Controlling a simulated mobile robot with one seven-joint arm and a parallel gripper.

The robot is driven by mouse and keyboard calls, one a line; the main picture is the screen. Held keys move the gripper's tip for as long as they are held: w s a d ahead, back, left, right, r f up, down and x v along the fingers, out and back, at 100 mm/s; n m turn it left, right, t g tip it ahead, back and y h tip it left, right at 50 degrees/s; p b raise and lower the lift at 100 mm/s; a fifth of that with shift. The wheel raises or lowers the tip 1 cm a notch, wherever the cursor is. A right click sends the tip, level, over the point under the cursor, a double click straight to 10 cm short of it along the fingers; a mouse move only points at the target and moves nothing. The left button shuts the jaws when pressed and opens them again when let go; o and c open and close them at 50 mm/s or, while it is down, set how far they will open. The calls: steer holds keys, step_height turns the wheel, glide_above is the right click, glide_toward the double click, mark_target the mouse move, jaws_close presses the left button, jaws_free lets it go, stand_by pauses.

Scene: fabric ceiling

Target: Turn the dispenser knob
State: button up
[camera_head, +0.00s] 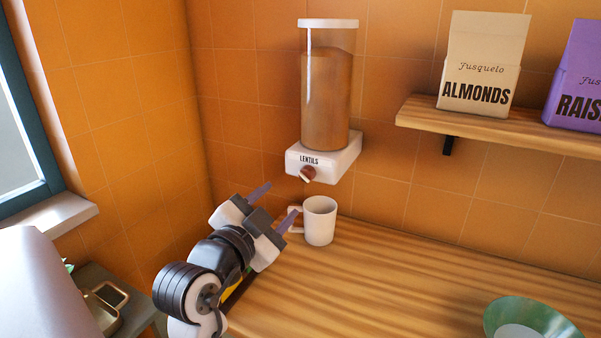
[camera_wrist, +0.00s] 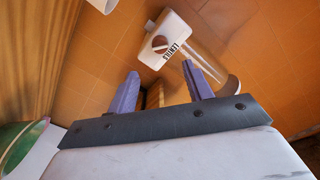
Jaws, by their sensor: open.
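The lentils dispenser (camera_head: 326,100) hangs on the orange tiled wall, with a clear cylinder of brown contents above a white base (camera_head: 343,157). Its round brown knob (camera_head: 307,174) with a pale bar is on the base's front. In the wrist view the knob (camera_wrist: 160,44) shows beyond and between the fingertips, with the base (camera_wrist: 172,33) tilted. My gripper (camera_head: 278,200) is open and empty, its two purple fingers apart, below and left of the knob and not touching it. In the wrist view my gripper (camera_wrist: 160,72) points towards the dispenser.
A white mug (camera_head: 320,221) stands on the wooden counter (camera_head: 400,285) below the dispenser, close to my right finger. A green bowl (camera_head: 531,318) is at the counter's front right. A shelf (camera_head: 480,119) holds almonds (camera_head: 484,65) and raisins (camera_head: 577,85) packages. A window (camera_head: 25,120) is at left.

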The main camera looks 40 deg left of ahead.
mark_target(303, 179)
steer(key=p+x, duration=0.3)
steer(key=x, duration=0.7)
steer(key=shift+w+a, duration=0.1)
steer(key=c, duration=1)
steer(key=shift+f, duration=0.1)
